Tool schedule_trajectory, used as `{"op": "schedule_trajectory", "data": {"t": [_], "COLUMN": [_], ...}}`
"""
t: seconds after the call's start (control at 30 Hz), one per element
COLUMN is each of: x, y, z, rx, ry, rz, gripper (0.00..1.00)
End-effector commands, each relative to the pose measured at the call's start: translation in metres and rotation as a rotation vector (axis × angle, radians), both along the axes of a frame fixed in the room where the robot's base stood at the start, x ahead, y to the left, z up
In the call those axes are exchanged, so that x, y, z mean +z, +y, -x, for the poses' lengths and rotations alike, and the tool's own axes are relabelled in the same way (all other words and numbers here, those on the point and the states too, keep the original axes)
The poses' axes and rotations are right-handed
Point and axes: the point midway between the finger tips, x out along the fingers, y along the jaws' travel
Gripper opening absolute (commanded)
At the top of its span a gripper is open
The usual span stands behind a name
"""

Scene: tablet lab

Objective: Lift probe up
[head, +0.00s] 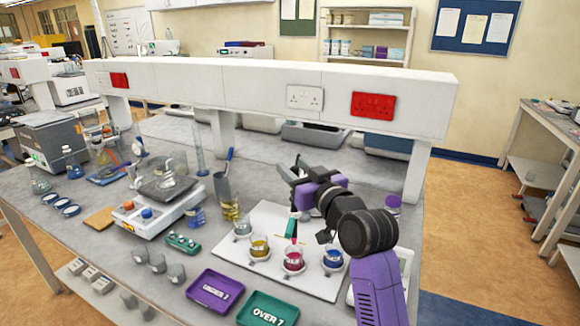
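A small green piece (291,228), which looks like the probe, stands roughly upright above the beaker of magenta liquid (293,258), with a thin lighter part below it. Whether its lower end is in the liquid is too small to tell. My gripper (297,205) is right above the green piece, at the end of my black and purple arm. The fingers are small and dark, so whether they are closed around it is unclear.
A beaker of yellow liquid (259,249) stands to the left and one of blue liquid (332,259) to the right, on a white board (233,262). A purple tray (205,303) and a green tray (247,315) lie in front. A white socket unit (240,88) runs behind.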

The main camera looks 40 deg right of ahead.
Motion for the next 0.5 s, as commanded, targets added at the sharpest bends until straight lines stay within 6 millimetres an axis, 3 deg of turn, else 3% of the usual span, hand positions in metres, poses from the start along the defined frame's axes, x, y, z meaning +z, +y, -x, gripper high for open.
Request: {"op": "schedule_trajectory", "data": {"t": [0.23, 0.5], "x": [-0.001, 0.0], "y": [0.011, 0.015], "z": [0.038, 0.051], "rx": [0.0, 0.0], "ry": [-0.002, -0.001], "rz": [0.001, 0.0], "gripper": [0.4, 0.4]}}
